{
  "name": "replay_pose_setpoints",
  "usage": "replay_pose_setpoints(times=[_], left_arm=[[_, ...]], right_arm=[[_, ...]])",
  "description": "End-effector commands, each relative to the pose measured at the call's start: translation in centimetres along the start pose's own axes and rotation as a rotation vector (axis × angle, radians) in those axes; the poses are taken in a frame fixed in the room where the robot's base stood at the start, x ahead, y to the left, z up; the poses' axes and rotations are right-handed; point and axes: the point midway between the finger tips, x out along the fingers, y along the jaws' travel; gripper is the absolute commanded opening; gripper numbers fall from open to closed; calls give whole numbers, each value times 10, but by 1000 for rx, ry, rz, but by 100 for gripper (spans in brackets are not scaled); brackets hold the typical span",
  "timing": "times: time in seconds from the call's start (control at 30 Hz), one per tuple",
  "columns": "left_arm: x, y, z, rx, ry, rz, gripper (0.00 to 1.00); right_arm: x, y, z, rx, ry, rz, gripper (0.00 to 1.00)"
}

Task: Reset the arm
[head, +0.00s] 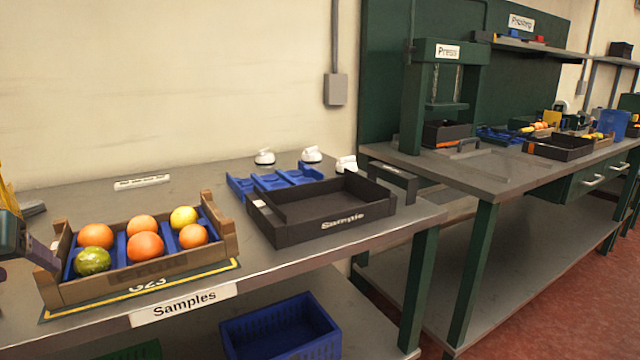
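Part of my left gripper (42,252) shows at the left edge, beside the left end of a wooden fruit crate (190,262). Most of its arm is cut off, and whether its fingers are open or shut is unclear. I cannot tell if it touches the crate. The crate has a blue insert holding several orange fruits (146,246), a yellow one (184,216) and a dark green one (92,261). My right gripper is out of view.
A black "Sample" tray (320,235) sits right of the crate on the grey table (90,200). Behind it are a blue divided tray (275,179) and white objects (311,154). A second bench with a green press (447,90) stands at right. A blue bin (280,330) is below.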

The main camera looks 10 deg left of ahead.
Motion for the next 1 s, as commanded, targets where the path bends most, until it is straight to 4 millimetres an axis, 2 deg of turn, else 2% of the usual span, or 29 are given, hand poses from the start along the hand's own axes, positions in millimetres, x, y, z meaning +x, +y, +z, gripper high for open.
replay_pose_setpoints(times=[0.03,0.17,0.37,0.57,0.7,0.8,1.0], left_arm=[[-11,8,13,48,-30,18,64],[-31,23,46,166,-89,57,64],[-75,44,101,351,-189,140,64],[-143,59,154,541,-296,258,64],[-205,65,184,661,-369,362,64],[-252,66,197,731,-413,439,64],[-290,64,151,736,-402,429,64]], right_arm=[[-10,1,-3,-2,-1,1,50],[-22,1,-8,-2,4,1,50],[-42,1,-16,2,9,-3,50],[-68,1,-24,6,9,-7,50],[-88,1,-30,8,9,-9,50],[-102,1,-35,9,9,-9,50],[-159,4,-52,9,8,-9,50]])
